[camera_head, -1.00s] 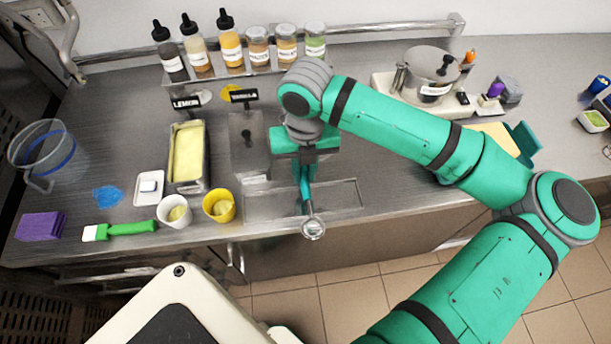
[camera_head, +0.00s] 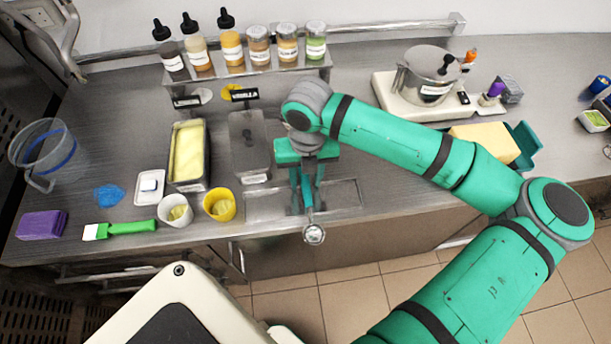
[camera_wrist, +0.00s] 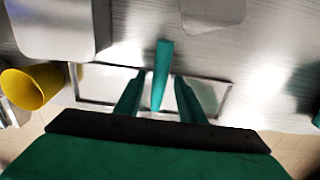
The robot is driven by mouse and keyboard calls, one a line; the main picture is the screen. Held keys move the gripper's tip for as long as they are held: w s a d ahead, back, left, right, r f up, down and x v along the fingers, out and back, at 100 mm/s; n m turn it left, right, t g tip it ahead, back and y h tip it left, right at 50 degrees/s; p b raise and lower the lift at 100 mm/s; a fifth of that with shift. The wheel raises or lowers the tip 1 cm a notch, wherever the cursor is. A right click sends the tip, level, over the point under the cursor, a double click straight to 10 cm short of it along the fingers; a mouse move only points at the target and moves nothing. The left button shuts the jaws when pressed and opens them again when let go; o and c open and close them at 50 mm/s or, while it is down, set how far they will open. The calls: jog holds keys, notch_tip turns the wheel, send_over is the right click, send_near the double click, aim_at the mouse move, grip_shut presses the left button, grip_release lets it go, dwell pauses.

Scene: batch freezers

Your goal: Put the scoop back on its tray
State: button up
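The scoop (camera_head: 313,233) has a teal handle and a round metal bowl. Its handle also shows in the wrist view (camera_wrist: 162,70), between my fingers. The shallow metal tray (camera_head: 345,196) is at the counter's front edge; its rim shows in the wrist view (camera_wrist: 92,68). My gripper (camera_head: 307,192) is over the tray, open, with a finger on each side of the handle and gaps between. The handle lies across the tray area and the bowl shows past its front side. Whether the scoop rests on the tray is unclear. The bowl is hidden in the wrist view.
A yellow cup (camera_head: 219,205) and a white cup (camera_head: 175,210) stand just left of the tray. A lidded metal pan (camera_head: 250,150) and a pan of yellow ice cream (camera_head: 188,152) are behind. The counter to the right of the tray is fairly clear.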

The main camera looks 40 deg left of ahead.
notch_tip(320, 180, up, 13)
jog(key=shift+f, duration=0.2)
dwell(0.6)
dwell(0.5)
